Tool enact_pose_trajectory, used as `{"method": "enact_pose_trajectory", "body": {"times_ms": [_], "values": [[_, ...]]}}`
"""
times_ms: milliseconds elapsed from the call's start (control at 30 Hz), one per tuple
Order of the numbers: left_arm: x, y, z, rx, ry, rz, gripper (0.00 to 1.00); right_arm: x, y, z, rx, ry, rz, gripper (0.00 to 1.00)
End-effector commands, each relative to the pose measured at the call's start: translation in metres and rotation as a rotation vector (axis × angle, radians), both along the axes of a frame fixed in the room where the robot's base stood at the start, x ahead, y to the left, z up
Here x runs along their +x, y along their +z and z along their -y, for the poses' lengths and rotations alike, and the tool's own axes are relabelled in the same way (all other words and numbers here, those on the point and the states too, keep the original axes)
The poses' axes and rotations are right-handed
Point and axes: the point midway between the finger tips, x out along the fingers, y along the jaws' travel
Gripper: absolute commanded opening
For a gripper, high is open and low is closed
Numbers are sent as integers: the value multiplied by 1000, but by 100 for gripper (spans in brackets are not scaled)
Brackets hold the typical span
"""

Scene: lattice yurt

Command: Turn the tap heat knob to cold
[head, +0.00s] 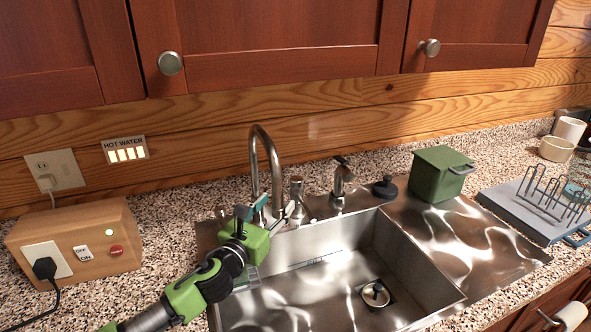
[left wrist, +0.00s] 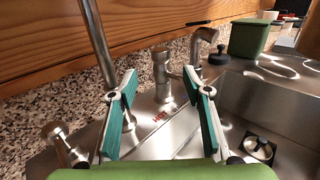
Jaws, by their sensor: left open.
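The tap (head: 268,150) is a tall curved metal spout behind the sink; its pipe also shows in the left wrist view (left wrist: 96,40). A short metal knob (head: 296,188) stands to its right. In the left wrist view this knob (left wrist: 160,66) appears between my fingers, slightly beyond their tips, with small red lettering (left wrist: 158,117) on the deck in front. Another metal knob (left wrist: 57,133) is at lower left in that view. My left gripper (head: 273,213) is open and empty, with teal pads, in front of the tap base. I cannot tell whether a finger touches the knob. My right gripper is not in view.
The steel sink (head: 440,293) lies right of my left gripper. A metal side fixture (head: 340,185), a black stopper (head: 385,187) and a green canister (head: 440,172) stand along its back. A wooden switch box (head: 80,245) is at left. Cabinets (head: 270,40) hang above.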

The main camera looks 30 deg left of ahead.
Motion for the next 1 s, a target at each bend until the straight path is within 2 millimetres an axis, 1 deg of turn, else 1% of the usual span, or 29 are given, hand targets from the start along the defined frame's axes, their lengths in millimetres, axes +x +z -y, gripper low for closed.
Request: {"method": "enact_pose_trajectory", "body": {"times_ms": [33, 100, 200, 267, 433, 700, 800, 1000], "values": [[2, 0, 0, -1, 0, 0, 45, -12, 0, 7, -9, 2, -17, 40], [7, 1, 0, -2, 1, 1, 45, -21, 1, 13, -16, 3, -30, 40], [19, 2, -2, -2, 3, 2, 45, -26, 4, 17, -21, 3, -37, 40], [28, 3, -2, -3, 1, 2, 45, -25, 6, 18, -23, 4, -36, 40], [58, 3, -3, -3, 2, 2, 45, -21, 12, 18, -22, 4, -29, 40], [102, 2, -6, -3, 2, 1, 45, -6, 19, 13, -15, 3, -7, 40], [116, 1, -7, -2, 2, 1, 45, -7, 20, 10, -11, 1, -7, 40], [132, 0, -8, -1, 1, 0, 45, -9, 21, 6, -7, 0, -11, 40]]}}
